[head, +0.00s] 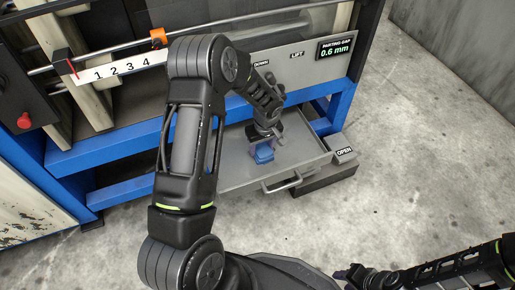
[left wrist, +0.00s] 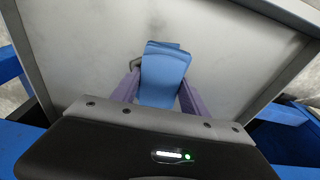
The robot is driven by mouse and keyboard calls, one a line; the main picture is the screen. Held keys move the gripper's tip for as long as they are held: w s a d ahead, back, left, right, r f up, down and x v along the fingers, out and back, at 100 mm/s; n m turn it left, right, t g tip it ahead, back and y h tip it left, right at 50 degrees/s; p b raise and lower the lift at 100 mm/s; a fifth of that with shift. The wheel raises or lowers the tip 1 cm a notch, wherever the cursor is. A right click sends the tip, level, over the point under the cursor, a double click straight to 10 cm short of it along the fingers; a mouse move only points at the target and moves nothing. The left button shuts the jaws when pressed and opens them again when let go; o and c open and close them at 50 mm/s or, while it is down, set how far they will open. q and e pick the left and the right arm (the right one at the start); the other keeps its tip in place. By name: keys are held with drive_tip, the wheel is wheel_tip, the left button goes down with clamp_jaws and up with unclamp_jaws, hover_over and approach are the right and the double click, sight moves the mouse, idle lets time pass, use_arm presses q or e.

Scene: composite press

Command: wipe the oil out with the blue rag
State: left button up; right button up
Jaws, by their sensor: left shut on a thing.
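The blue rag (head: 264,154) is in my left gripper (head: 263,146), over the open grey drawer (head: 235,176) under the press. In the left wrist view the folded rag (left wrist: 165,66) stands between the two purple fingers of my left gripper (left wrist: 158,92), which is shut on it. The drawer floor (left wrist: 95,50) shows behind it, pale grey with faint darker smudges. I cannot tell whether these are oil or shadow, nor whether the rag touches the floor. My right gripper (head: 352,274) is low at the right, away from the drawer; its jaws are too small to read.
The blue press frame (head: 125,142) stands behind and above the drawer. The drawer handle (head: 283,184) faces me. A dark block with an OPEN label (head: 344,152) is at the drawer's right. A display (head: 335,48) reads 0.6 mm. Concrete floor (head: 420,150) is clear at right.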

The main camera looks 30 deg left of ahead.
use_arm(q)
drive_tip(key=shift+w+d+f, duration=0.1)
drive_tip(key=shift+w+d, duration=0.15)
drive_tip(key=shift+w, duration=0.1)
